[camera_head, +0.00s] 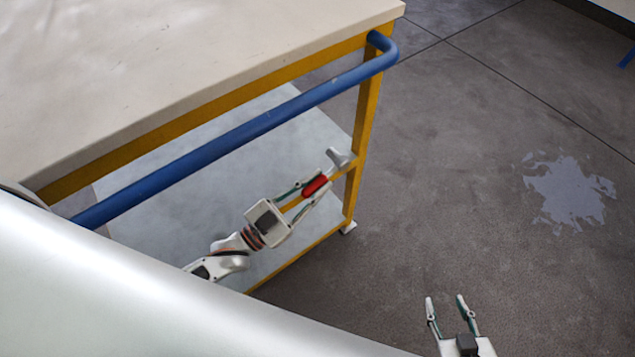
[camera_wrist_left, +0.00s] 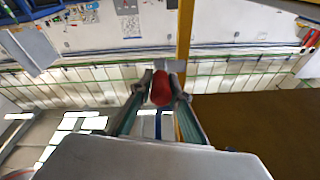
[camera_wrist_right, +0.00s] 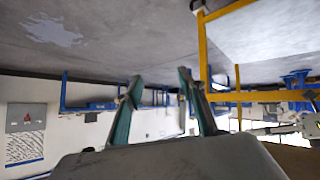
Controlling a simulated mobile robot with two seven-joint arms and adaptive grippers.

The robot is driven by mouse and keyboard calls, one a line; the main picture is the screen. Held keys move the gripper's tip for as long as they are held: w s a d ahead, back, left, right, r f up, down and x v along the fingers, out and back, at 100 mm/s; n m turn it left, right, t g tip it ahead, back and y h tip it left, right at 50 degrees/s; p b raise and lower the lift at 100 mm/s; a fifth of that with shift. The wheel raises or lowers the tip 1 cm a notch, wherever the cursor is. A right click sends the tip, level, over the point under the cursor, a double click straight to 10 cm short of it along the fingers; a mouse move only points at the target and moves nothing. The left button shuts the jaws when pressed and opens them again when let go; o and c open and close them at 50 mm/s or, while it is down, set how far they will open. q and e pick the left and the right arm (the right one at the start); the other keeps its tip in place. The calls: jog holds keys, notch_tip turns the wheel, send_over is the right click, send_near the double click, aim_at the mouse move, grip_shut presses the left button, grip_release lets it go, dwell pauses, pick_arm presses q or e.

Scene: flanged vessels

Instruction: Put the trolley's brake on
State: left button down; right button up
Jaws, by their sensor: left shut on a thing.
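The trolley has a pale top (camera_head: 180,60), a yellow frame (camera_head: 368,100) and a blue push handle (camera_head: 230,140). A red brake grip (camera_head: 315,185) sits by the yellow frame at the trolley's near right corner, with a grey piece (camera_head: 338,158) beyond it. My left gripper (camera_head: 312,190) is shut on the red grip, below the blue handle. The red grip also shows between its fingertips in the left wrist view (camera_wrist_left: 161,88). My right gripper (camera_head: 445,302) is open and empty over the floor, right of the trolley. It also shows open in the right wrist view (camera_wrist_right: 158,85).
A lower grey shelf (camera_head: 200,190) lies under the trolley top, behind my left arm. A trolley foot or caster (camera_head: 348,228) stands at the corner. The dark floor (camera_head: 480,130) to the right is clear, with a pale patch (camera_head: 570,190).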

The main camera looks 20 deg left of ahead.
jog(key=shift+s+f, duration=0.1)
jog(key=shift+s, duration=0.1)
jog(key=c, duration=0.5)
jog(key=w+a+r, duration=0.1)
jog(key=a+r, duration=0.1)
jog(key=a, duration=0.1)
jog(key=w+a+r+y, duration=0.1)
jog(key=w+a+r, duration=0.1)
jog(key=a, duration=0.1)
jog(key=w+a+r+n+y, duration=0.1)
jog(key=w+a+r, duration=0.1)
jog(key=a, duration=0.1)
jog(key=shift+w, duration=0.25)
grip_shut()
jog(key=a+r+n+g+y, duration=0.2)
jog(key=a+r+n+y, duration=0.4)
jog(key=a+r, duration=1.25)
jog(key=n+h, duration=0.1)
send_over(318, 186)
jog(key=s+d, duration=0.1)
jog(key=s, duration=0.3)
notch_tip(318, 186, down, 5)
jog(key=shift+w+f, duration=0.3)
jog(key=shift+f, duration=0.3)
jog(key=shift+w+f, duration=0.25)
jog(key=shift+f, duration=0.35)
jog(key=shift+w+f, duration=0.3)
jog(key=shift+f, duration=0.3)
